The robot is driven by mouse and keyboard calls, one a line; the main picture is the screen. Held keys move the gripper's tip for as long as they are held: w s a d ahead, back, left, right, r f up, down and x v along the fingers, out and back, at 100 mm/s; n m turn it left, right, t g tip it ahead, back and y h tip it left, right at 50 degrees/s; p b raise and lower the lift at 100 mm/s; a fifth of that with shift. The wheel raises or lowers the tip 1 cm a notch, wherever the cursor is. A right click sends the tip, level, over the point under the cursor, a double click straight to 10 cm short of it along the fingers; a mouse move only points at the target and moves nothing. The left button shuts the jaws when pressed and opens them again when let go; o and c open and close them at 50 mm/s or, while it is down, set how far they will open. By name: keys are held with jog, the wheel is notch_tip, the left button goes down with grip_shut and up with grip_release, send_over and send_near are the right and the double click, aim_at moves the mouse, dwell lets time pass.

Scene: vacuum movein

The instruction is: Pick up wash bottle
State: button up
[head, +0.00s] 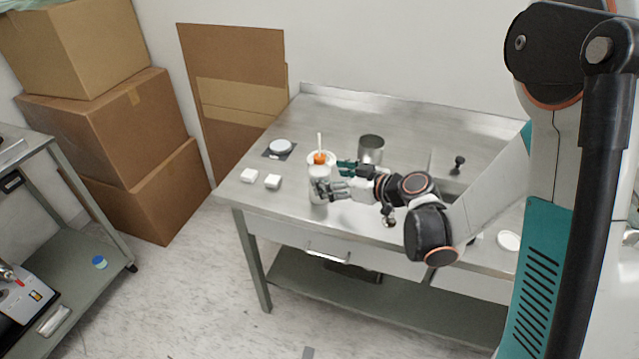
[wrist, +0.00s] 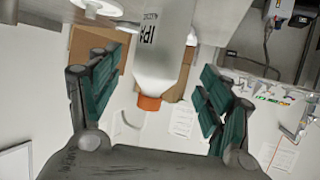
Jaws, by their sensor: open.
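The wash bottle (head: 319,185) stands near the table's front left part, white with an orange cap and a thin white spout tube. In the wrist view the bottle (wrist: 163,45) shows its white body, dark "IPA" lettering and orange cap, and appears upside down. My gripper (head: 334,177) is open, with one finger on the far side of the bottle and one on the near side. In the wrist view my gripper's teal finger pads (wrist: 157,92) stand left and right of the bottle, with gaps visible on both sides. The near finger hides part of the bottle in the head view.
A metal beaker (head: 371,150) stands behind my gripper. Two small white blocks (head: 261,179) and a round white item on a dark pad (head: 280,147) lie left of the bottle. A sink with a dark tap (head: 458,163) is to the right. The table's front edge is close.

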aim_at(319, 175)
jog(key=b+x, duration=0.2)
jog(key=x, duration=0.3)
jog(key=shift+w+a+f, duration=0.1)
jog(key=shift+w+f, duration=0.05)
jog(key=shift+w, duration=0.15)
jog(key=c, duration=0.8)
